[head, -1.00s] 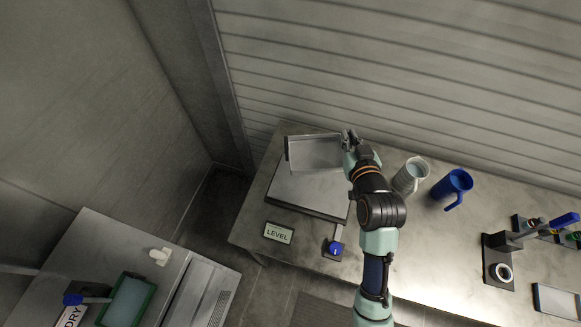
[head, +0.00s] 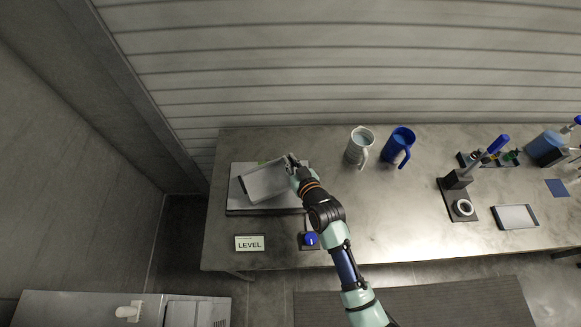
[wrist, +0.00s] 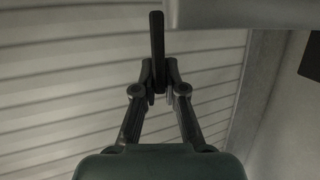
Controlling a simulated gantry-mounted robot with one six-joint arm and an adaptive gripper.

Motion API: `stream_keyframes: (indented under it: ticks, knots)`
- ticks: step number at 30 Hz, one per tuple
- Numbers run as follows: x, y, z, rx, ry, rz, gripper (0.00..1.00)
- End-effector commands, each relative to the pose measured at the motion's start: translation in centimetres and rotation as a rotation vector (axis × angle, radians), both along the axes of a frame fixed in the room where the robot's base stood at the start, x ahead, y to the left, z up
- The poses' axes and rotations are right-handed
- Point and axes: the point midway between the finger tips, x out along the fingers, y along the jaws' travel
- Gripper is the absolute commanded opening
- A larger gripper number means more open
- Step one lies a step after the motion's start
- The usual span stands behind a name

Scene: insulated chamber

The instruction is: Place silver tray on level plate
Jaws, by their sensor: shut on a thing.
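The silver tray (head: 266,181) is a shallow grey rectangle with dark end handles. In the head view it is over the level plate (head: 238,203), a pale square slab with a dark front edge on the bench. The tray is turned at an angle to the plate; I cannot tell whether it touches it. My gripper (head: 293,163) is at the tray's right end. In the wrist view my gripper (wrist: 158,84) is shut on the dark handle, and the tray's edge (wrist: 240,14) shows at the top right.
A LEVEL sign (head: 250,243) and a blue knob (head: 311,239) are in front of the plate. A white jug (head: 359,147) and a blue jug (head: 398,147) stand to the right. A stand (head: 459,197) is further right. The ribbed wall is close behind.

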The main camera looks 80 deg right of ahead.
Motion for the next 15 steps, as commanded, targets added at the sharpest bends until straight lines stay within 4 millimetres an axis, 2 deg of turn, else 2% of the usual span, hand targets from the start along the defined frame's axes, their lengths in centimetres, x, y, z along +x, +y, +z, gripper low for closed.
stream_keyframes:
  ticks: [1, 5, 15]
  knots:
    - [0.0, 0.0, -1.4, 0.004, 0.001, -0.001, 0.0]
    - [0.0, 0.0, -3.3, 0.003, 0.001, 0.0, 0.0]
    - [0.0, 0.0, -3.6, 0.001, 0.0, 0.0, 0.0]
